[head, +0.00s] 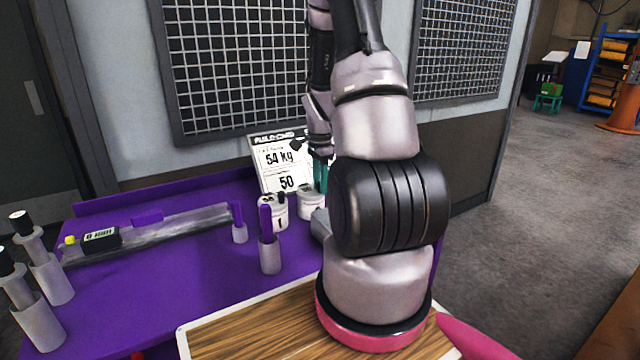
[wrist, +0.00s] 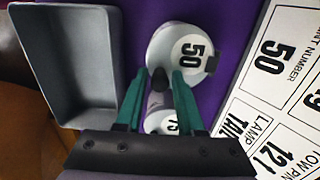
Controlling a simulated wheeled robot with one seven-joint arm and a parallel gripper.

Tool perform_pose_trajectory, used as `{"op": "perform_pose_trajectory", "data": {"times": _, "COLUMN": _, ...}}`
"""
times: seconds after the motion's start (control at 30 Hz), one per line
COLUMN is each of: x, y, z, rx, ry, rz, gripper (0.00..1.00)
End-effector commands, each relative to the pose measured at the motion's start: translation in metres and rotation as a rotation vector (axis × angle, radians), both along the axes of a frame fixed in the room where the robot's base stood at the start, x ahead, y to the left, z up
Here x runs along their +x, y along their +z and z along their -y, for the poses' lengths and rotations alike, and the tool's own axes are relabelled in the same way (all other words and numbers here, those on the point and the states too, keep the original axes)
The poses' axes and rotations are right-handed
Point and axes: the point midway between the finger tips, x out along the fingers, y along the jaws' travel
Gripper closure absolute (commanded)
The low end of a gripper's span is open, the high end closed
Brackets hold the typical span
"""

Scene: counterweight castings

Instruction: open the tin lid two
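In the wrist view my gripper (wrist: 159,77) has its two teal fingers apart, one on each side of a dark knob (wrist: 158,80). A small gap seems to show beside the knob, and no firm contact is visible. A white tin with a "50" label (wrist: 192,48) lies just beyond the fingertips. A second white tin with a partly hidden label (wrist: 162,122) is between the fingers, nearer the palm. In the head view, a white tin marked "1" (head: 279,216) and another white tin (head: 308,204) stand near my gripper, which my arm partly hides.
A grey tray (wrist: 27,62) is left of the fingers in the wrist view. A printed card (head: 283,178) stands behind the tins. A purple-handled tool in a grey holder (head: 269,255) stands in front of them. The purple bench (head: 165,300) has clear room at left.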

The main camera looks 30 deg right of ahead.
Motion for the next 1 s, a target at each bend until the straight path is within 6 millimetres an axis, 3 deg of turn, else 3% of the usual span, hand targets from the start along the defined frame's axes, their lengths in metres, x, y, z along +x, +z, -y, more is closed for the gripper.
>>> {"op": "perform_pose_trajectory", "data": {"times": 0.03, "x": 0.0000, "y": 0.0001, "z": 0.0000, "rx": 0.000, "ry": 0.000, "rz": 0.000, "gripper": 0.86}}
{"op": "perform_pose_trajectory", "data": {"times": 0.07, "x": 0.0000, "y": 0.0001, "z": 0.0000, "rx": 0.000, "ry": 0.000, "rz": 0.000, "gripper": 0.97}}
{"op": "perform_pose_trajectory", "data": {"times": 0.1, "x": 0.0000, "y": 0.0002, "z": 0.0000, "rx": 0.000, "ry": 0.000, "rz": 0.000, "gripper": 1.00}}
{"op": "perform_pose_trajectory", "data": {"times": 1.0, "x": 0.0002, "y": 0.0004, "z": 0.0000, "rx": 0.000, "ry": 0.001, "rz": 0.000, "gripper": 1.00}}
